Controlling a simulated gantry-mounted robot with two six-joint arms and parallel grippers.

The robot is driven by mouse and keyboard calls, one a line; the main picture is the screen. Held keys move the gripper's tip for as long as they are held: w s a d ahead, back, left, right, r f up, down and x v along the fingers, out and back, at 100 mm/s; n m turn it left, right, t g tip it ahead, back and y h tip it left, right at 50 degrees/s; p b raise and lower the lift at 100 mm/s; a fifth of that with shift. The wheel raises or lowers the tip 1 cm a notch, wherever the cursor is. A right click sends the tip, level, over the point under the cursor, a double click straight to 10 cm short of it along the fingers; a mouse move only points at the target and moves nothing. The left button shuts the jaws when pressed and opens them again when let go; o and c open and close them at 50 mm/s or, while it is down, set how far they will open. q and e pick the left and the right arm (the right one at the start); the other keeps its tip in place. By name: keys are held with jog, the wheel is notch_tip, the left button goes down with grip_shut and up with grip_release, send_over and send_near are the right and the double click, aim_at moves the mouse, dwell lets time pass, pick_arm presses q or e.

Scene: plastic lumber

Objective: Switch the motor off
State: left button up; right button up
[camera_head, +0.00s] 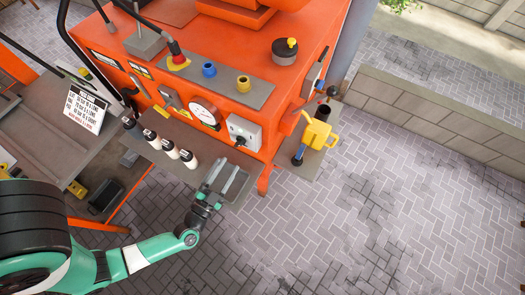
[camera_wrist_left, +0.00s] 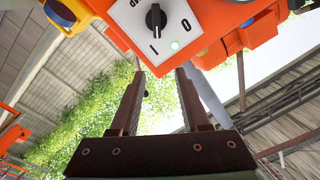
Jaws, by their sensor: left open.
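The motor switch (camera_head: 243,132) is a pale square plate with a black rotary knob on the front of the orange machine. In the left wrist view the switch plate (camera_wrist_left: 140,28) shows at the top, with marks I and 0 and a pale green lamp (camera_wrist_left: 174,45). The black knob (camera_wrist_left: 155,18) lies with its long axis in line with the I mark. My left gripper (camera_head: 216,172) is open and empty, below and in front of the switch, apart from the knob. Its two fingers (camera_wrist_left: 160,74) point up toward the plate. My right gripper is not in view.
Several white bottles (camera_head: 169,149) with dark caps stand on the ledge left of the gripper. A yellow can (camera_head: 318,134) stands on a side shelf to the right. A round gauge (camera_head: 204,113) is left of the switch. The paved floor (camera_head: 330,230) is clear.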

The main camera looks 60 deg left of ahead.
aim_at(238, 146)
pick_arm(q)
jog(key=s+a+f+b, duration=0.1)
jog(key=s+f, duration=0.3)
jog(key=shift+m+g, duration=0.3)
jog(key=b+x, duration=0.2)
jog(key=x, duration=0.9)
jog(key=shift+w, duration=0.45)
grip_shut()
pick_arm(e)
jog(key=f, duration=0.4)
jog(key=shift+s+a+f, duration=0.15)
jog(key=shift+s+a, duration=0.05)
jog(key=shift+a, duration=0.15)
